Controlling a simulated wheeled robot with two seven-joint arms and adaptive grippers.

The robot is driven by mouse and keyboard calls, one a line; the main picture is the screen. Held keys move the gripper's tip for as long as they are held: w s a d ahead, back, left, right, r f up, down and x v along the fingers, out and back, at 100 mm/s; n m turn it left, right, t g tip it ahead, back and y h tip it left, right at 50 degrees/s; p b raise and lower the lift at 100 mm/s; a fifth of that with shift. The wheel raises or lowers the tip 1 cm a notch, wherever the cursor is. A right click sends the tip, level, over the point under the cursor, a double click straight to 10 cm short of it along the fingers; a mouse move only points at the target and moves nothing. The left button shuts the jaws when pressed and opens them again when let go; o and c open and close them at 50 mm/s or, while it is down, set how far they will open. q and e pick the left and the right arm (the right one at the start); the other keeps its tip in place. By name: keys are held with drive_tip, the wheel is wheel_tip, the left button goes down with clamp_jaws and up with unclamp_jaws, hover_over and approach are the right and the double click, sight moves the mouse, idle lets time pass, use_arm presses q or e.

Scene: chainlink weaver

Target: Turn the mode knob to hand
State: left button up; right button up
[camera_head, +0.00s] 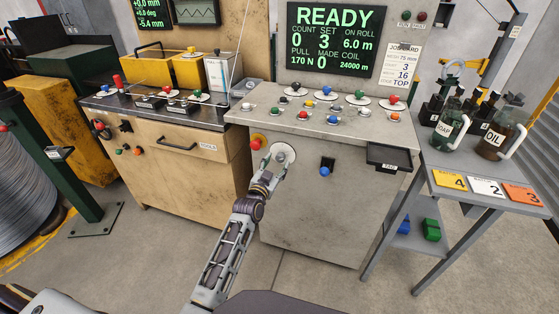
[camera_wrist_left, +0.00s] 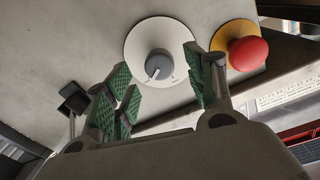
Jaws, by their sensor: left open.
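The mode knob (camera_wrist_left: 158,65) is a grey round knob on a white dial plate (camera_wrist_left: 137,42) on the front of the grey cabinet. In the head view the dial plate (camera_head: 287,150) is partly covered by my left gripper (camera_head: 270,170). My left gripper is open, with green-padded fingers. In the wrist view its fingertips frame the knob from both sides; I cannot tell whether they touch it. My right gripper is not in view.
A red mushroom button (camera_wrist_left: 248,53) on a yellow base sits close beside the dial. A blue-knobbed lever (camera_head: 325,168) and a black tray (camera_head: 389,157) are to the right on the cabinet front. Coloured buttons (camera_head: 303,115) cover the cabinet top. The floor in front is clear.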

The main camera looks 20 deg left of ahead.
sight(279, 159)
use_arm(q)
drive_tip(key=shift+w+d, duration=0.1)
drive_tip(key=shift+w, duration=1)
drive_tip(key=shift+w+b, duration=0.3)
drive_tip(key=shift+w, duration=0.6)
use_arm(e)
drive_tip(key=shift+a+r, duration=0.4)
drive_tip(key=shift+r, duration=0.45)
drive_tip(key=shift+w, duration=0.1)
use_arm(q)
drive_tip(key=shift+c, duration=0.6)
drive_tip(key=c, duration=0.9)
